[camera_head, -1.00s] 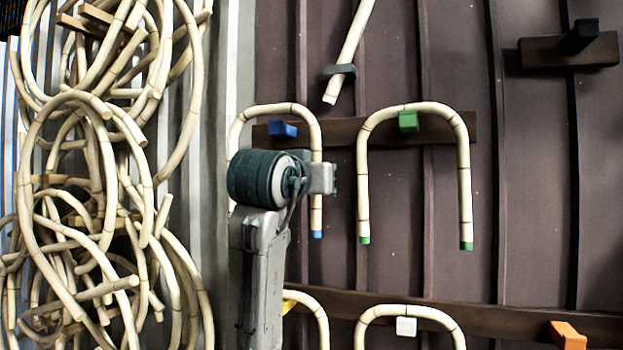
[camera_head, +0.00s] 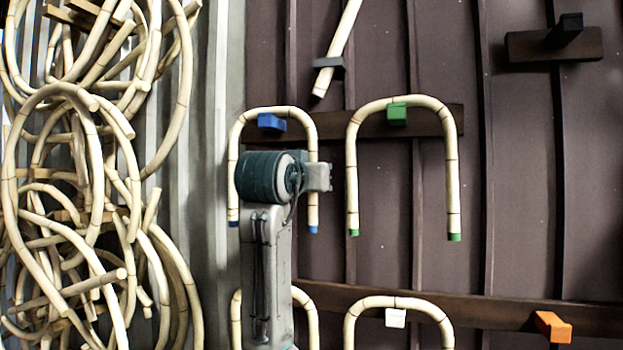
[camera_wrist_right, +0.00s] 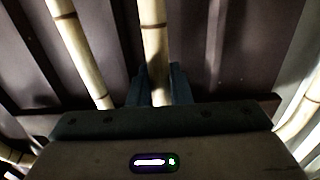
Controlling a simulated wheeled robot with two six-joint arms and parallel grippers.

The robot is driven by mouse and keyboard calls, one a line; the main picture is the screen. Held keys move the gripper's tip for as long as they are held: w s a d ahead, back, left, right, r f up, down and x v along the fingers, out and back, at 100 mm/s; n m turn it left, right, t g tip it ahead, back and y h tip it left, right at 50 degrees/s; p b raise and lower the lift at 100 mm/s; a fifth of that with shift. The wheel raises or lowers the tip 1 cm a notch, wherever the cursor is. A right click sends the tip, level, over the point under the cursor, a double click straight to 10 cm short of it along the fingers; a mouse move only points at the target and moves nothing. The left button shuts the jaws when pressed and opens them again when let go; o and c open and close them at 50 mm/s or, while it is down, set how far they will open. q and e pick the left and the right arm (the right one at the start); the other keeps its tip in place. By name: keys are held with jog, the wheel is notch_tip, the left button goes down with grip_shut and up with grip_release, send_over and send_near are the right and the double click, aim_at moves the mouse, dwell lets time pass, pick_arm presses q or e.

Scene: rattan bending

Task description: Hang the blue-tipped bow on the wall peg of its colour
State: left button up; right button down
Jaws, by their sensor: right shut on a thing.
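The blue-tipped bow (camera_head: 245,118) is an upside-down U of pale rattan, upright, with both blue ends pointing down. Its arch is at the blue peg (camera_head: 270,121), which shows in front of the arch's lower edge; I cannot tell whether they touch. My right gripper (camera_head: 318,177) is shut on the bow's right leg, about halfway down. In the right wrist view my right gripper (camera_wrist_right: 158,88) has its dark fingers on either side of a rattan leg (camera_wrist_right: 153,35). My left gripper is not in view.
A green-tipped bow (camera_head: 450,185) hangs on the green peg (camera_head: 397,114) close to the right. Below are bows at a white peg (camera_head: 395,318) and behind my arm, and a bare orange peg (camera_head: 552,327). A rattan tangle (camera_head: 90,180) fills the left.

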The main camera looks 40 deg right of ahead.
jog(key=c, duration=1.3)
grip_release()
jog(key=shift+o, duration=0.2)
jog(key=shift+a, duration=0.1)
jog(key=b+v, duration=0.3)
jog(key=v, duration=0.7)
jog(key=shift+s+a+b, duration=0.2)
jog(key=shift+a+b, duration=0.1)
